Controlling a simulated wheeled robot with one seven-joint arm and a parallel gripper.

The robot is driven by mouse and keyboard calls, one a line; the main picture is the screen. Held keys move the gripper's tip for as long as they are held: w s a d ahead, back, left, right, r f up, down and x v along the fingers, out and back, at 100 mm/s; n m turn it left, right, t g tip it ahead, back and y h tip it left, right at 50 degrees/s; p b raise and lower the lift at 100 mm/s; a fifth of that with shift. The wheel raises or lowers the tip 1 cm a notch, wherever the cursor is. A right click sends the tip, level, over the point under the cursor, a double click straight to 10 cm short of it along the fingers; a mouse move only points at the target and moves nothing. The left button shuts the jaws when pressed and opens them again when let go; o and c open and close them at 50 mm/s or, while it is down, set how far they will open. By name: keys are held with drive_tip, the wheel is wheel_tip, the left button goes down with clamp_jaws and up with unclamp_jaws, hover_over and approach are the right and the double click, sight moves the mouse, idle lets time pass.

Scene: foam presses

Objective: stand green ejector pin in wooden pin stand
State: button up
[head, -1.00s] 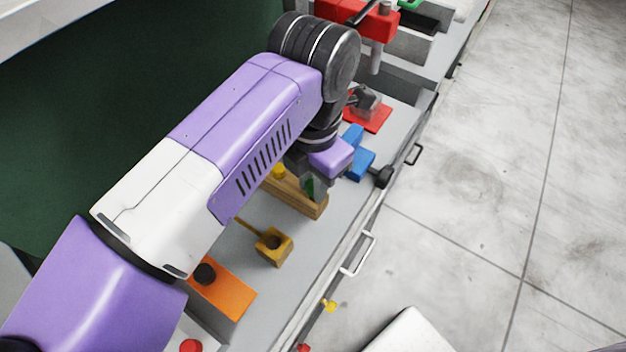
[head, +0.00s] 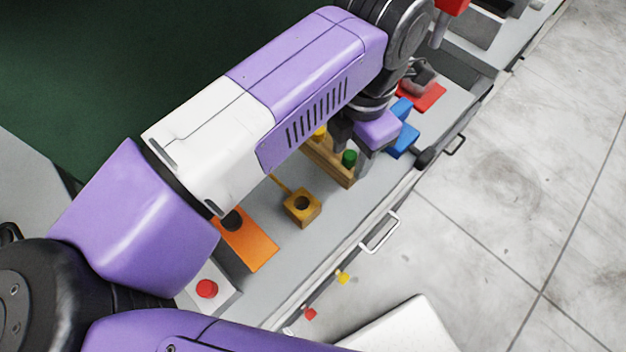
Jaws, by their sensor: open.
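The green ejector pin (head: 349,158) stands at the near right end of the wooden pin stand (head: 334,171). Its green head shows above the wood and it looks upright; its lower part is hidden. A yellow pin (head: 320,132) stands farther along the stand, partly behind my arm. My gripper (head: 354,142) is open, close above and behind the green pin, with its fingers apart from the head as far as I can see.
A yellow block with a hole and handle (head: 302,207), an orange plate (head: 247,244) and a red button (head: 206,288) lie nearer. Blue blocks (head: 403,139) and a red plate (head: 424,98) are beyond the gripper. A handled drawer edge (head: 380,233) borders the bench.

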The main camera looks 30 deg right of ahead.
sight(352, 155)
drive_tip(key=shift+r+p, duration=2.65)
drive_tip(key=shift+p, duration=1.6)
drive_tip(key=shift+p, duration=0.5)
wheel_tip(352, 155, up, 6)
drive_tip(key=p, duration=0.7)
drive_tip(key=shift+f+p, duration=0.25)
drive_tip(key=shift+p, duration=0.15)
